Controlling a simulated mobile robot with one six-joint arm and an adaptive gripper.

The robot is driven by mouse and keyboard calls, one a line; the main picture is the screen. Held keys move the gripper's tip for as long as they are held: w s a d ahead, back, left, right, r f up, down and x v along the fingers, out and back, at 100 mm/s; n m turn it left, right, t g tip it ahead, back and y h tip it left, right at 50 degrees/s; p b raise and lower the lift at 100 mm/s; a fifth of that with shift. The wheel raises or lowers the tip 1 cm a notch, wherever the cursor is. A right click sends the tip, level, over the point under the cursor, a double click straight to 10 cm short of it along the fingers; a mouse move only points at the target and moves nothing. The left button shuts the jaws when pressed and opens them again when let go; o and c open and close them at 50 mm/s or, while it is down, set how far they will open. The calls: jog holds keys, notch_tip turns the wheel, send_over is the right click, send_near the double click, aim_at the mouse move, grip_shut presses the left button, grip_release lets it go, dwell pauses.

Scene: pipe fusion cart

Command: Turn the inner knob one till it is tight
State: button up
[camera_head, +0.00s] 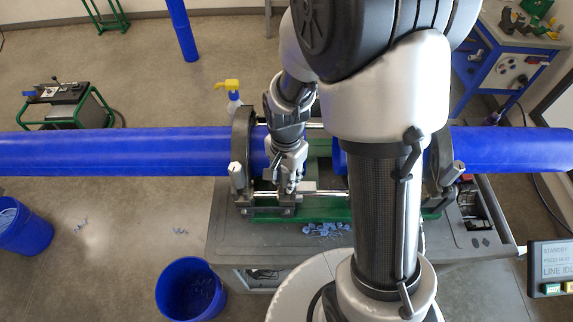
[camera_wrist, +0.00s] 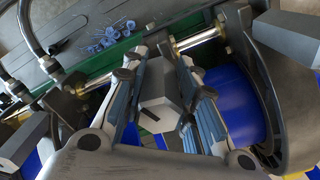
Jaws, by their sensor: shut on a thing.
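A grey faceted knob (camera_wrist: 158,92) with a short dark mark on its face sits in the middle of the wrist view. My gripper (camera_wrist: 160,80) is shut on it, one finger on each side. In the head view my gripper (camera_head: 289,176) is at the left clamp of the green fusion cart, beside the blue pipe's end, and it hides most of the held knob. Another pale knob (camera_head: 235,170) stands on the left clamp ring, left of my gripper. A further knob (camera_head: 453,172) is on the right clamp. How tight the held knob is cannot be told.
The left blue pipe (camera_head: 110,152) and right blue pipe (camera_head: 510,149) lie in the dark clamp rings. Blue shavings (camera_head: 325,229) lie on the grey cart top. A yellow-topped bottle (camera_head: 232,95) stands behind the left clamp. Blue buckets (camera_head: 190,289) stand on the floor.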

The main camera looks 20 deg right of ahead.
jog(key=shift+m, duration=0.3)
jog(key=m, duration=0.2)
jog(key=shift+m, duration=0.6)
jog(key=shift+w+m, duration=0.1)
jog(key=shift+m, duration=1.2)
jog(key=shift+w+m, duration=0.1)
jog(key=shift+m, duration=0.9)
jog(key=o, duration=2.3)
